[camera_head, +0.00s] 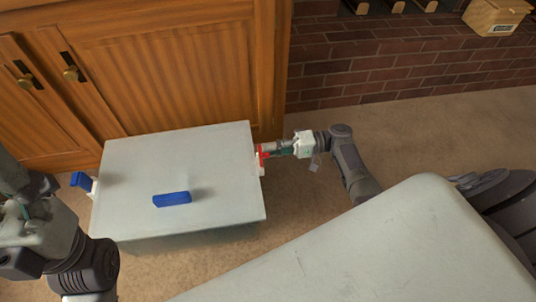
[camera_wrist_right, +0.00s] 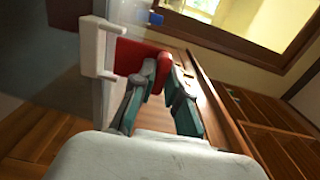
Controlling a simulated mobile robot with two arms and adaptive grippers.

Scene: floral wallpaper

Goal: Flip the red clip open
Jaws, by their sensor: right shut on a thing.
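The red clip (camera_head: 261,154) is on the right edge of the grey-white table, with a white base (camera_head: 260,170) at the edge. In the right wrist view its red flap (camera_wrist_right: 138,54) stands out from the white part (camera_wrist_right: 95,45). My right gripper (camera_head: 268,152) reaches in from the right, and its teal fingers (camera_wrist_right: 160,74) are closed on the red flap's end. The exact contact is partly hidden by the fingers. My left gripper (camera_head: 30,218) is at the lower left, beside the table; its fingers are not clear.
A blue block (camera_head: 172,199) lies on the table (camera_head: 190,160). A blue clip (camera_head: 82,181) is on the table's left edge. Wooden cabinets (camera_head: 185,75) stand close behind. A pale surface (camera_head: 380,250) fills the lower right.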

